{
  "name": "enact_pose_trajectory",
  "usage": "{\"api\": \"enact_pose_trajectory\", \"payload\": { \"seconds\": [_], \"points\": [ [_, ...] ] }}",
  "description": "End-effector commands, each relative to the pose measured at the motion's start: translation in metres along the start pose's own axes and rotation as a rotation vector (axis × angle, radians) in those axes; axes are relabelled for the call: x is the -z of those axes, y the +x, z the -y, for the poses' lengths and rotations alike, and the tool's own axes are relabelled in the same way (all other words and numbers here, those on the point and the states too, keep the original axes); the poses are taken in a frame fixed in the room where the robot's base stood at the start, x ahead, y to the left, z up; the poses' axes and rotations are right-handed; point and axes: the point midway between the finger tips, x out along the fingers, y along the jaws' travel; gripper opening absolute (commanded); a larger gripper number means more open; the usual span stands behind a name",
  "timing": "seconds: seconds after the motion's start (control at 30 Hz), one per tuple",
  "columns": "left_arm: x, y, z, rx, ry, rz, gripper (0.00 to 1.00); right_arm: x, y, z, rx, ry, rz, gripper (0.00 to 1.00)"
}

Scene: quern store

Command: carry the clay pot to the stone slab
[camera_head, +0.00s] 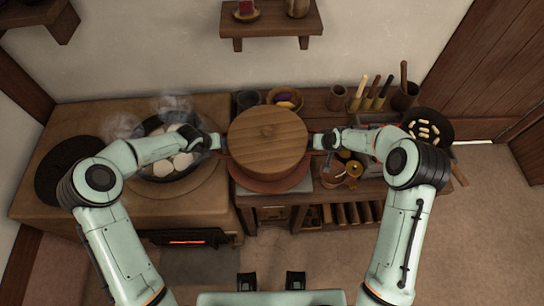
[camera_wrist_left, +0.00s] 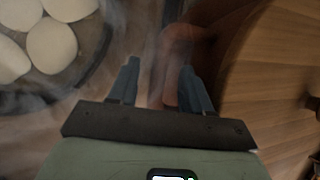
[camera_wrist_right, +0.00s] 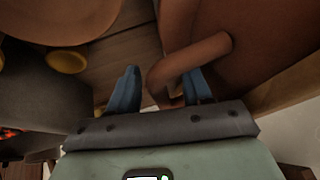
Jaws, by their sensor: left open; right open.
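The clay pot (camera_head: 270,184) is reddish brown and sits under a round wooden lid (camera_head: 268,135). A grey stone slab (camera_head: 302,184) shows under its front right edge; I cannot tell whether they touch. My left gripper (camera_head: 217,142) is open at the pot's left side; in the left wrist view a clay handle (camera_wrist_left: 178,62) lies between its fingers. My right gripper (camera_head: 318,141) is open at the right side; in the right wrist view the other clay handle (camera_wrist_right: 195,60) reaches between its fingers. The lid hides most of the pot.
On the left, a steaming pan (camera_head: 150,174) of white rounds stands on the clay stove (camera_head: 60,205), with a glowing opening in front. On the right, the wooden counter holds utensil pots (camera_head: 404,97), a dark pan (camera_head: 438,117) and small jars. A wall shelf (camera_head: 270,22) is above.

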Motion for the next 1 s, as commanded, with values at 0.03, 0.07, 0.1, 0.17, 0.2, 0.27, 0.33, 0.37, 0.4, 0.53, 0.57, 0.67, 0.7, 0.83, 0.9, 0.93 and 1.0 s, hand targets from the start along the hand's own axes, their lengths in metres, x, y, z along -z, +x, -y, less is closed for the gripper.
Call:
{"api": "enact_pose_trajectory", "payload": {
  "seconds": [0.03, 0.07, 0.1, 0.17, 0.2, 0.27, 0.33, 0.37, 0.4, 0.53, 0.57, 0.67, 0.7, 0.83, 0.9, 0.93, 1.0],
  "points": [
    [-0.001, -0.008, -0.001, -0.001, 0.000, 0.003, 0.49, 0.000, 0.000, 0.000, 0.000, 0.000, 0.000, 0.49],
    [-0.001, -0.014, -0.001, -0.002, 0.001, 0.004, 0.49, 0.000, 0.000, 0.000, 0.000, 0.000, 0.000, 0.49],
    [-0.001, -0.021, -0.001, -0.003, 0.001, 0.004, 0.49, 0.000, 0.000, 0.000, 0.000, 0.000, 0.000, 0.49],
    [-0.002, -0.035, -0.001, -0.002, 0.000, 0.005, 0.49, 0.000, 0.000, 0.000, 0.000, 0.000, 0.000, 0.49],
    [-0.001, -0.044, -0.002, -0.003, 0.000, 0.004, 0.49, 0.000, 0.000, 0.000, 0.000, 0.000, 0.000, 0.49],
    [-0.001, -0.057, -0.001, -0.004, 0.002, 0.003, 0.49, 0.000, 0.000, 0.000, 0.000, 0.000, 0.000, 0.49],
    [-0.001, -0.071, -0.002, -0.003, -0.001, 0.004, 0.49, 0.000, 0.000, 0.000, 0.000, 0.000, 0.000, 0.49],
    [-0.001, -0.077, -0.002, -0.003, 0.000, 0.003, 0.49, 0.000, 0.000, 0.000, 0.000, 0.000, 0.000, 0.49],
    [-0.001, -0.084, -0.001, -0.004, 0.000, 0.003, 0.49, 0.000, 0.000, 0.000, 0.000, 0.000, 0.000, 0.49],
    [-0.001, -0.101, -0.002, -0.003, -0.002, 0.002, 0.49, 0.000, 0.000, 0.000, 0.000, 0.000, 0.000, 0.49],
    [-0.001, -0.104, -0.001, -0.003, -0.001, 0.002, 0.49, 0.000, 0.000, 0.000, 0.000, 0.000, 0.000, 0.49],
    [0.000, -0.110, 0.000, -0.001, 0.000, 0.000, 0.49, 0.000, -0.002, 0.000, 0.000, 0.000, -0.001, 0.49],
    [0.000, -0.111, 0.000, -0.001, 0.000, 0.000, 0.49, 0.001, -0.004, 0.000, 0.000, 0.000, -0.001, 0.49],
    [0.000, -0.112, 0.000, -0.001, 0.000, 0.000, 0.49, 0.001, -0.021, 0.000, 0.000, 0.000, -0.003, 0.49],
    [0.000, -0.111, 0.000, -0.001, 0.000, 0.000, 0.49, 0.001, -0.035, 0.000, -0.001, 0.000, -0.003, 0.49],
    [0.000, -0.111, 0.000, -0.001, 0.000, 0.000, 0.49, 0.002, -0.042, -0.001, -0.001, 0.001, -0.004, 0.49],
    [0.000, -0.111, 0.000, -0.001, 0.000, 0.000, 0.49, 0.001, -0.057, 0.000, -0.001, 0.001, -0.004, 0.49]
  ]
}}
